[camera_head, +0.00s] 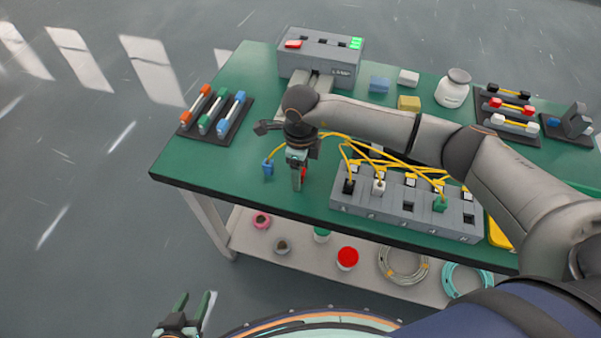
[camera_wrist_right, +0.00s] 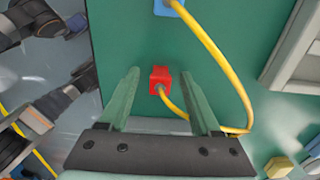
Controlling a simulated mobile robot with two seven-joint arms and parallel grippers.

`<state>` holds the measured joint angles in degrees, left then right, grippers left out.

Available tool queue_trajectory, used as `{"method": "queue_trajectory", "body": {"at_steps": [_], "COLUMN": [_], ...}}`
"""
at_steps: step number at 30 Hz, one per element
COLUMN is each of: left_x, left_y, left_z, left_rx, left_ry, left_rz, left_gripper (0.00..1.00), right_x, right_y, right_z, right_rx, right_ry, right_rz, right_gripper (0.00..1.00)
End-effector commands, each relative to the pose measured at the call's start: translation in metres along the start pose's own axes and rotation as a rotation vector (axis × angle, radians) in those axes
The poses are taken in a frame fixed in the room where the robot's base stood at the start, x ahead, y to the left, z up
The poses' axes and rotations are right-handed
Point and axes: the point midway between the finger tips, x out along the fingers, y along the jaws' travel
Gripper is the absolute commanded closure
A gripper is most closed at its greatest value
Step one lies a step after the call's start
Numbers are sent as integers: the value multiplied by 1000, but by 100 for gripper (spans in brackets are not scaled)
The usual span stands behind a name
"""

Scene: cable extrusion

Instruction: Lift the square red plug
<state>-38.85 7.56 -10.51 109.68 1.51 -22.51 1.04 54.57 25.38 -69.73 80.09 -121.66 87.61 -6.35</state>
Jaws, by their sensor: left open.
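The square red plug (camera_wrist_right: 160,78) lies on the green table top, with a yellow cable running from it. In the right wrist view it sits between the two fingers of my right gripper (camera_wrist_right: 161,72), with a gap on each side. In the head view only a bit of the red plug (camera_head: 304,173) shows beside my right gripper (camera_head: 298,184), which points down at the table near its front edge. My left gripper (camera_head: 195,299) is open and empty at the bottom, in front of the table.
A blue plug (camera_head: 268,169) lies left of my right gripper. A grey socket block (camera_head: 405,216) with several plugs and yellow cables stands to the right. A grey machine (camera_head: 320,58) is at the back. A rack (camera_head: 214,120) of coloured bars lies at the left.

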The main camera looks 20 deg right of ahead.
Motion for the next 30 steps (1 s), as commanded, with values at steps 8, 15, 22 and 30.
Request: {"method": "queue_trajectory", "body": {"at_steps": [8, 15, 22, 30], "left_x": [0, 0, 0, 0], "left_y": [0, 0, 0, 0], "left_z": [1, 1, 1, 1], "left_rx": [0, -1, -1, -1], "left_ry": [-3, -3, -4, -4], "left_rz": [0, 0, 1, 1], "left_gripper": [50, 50, 50, 50], "right_x": [0, -1, -1, -1], "right_y": [0, 0, 0, 0], "right_z": [0, 0, 0, 0], "right_rx": [0, 0, 0, 0], "right_ry": [0, 0, 0, -1], "right_rz": [0, 0, 0, 0], "right_gripper": [68, 95, 100, 100]}}
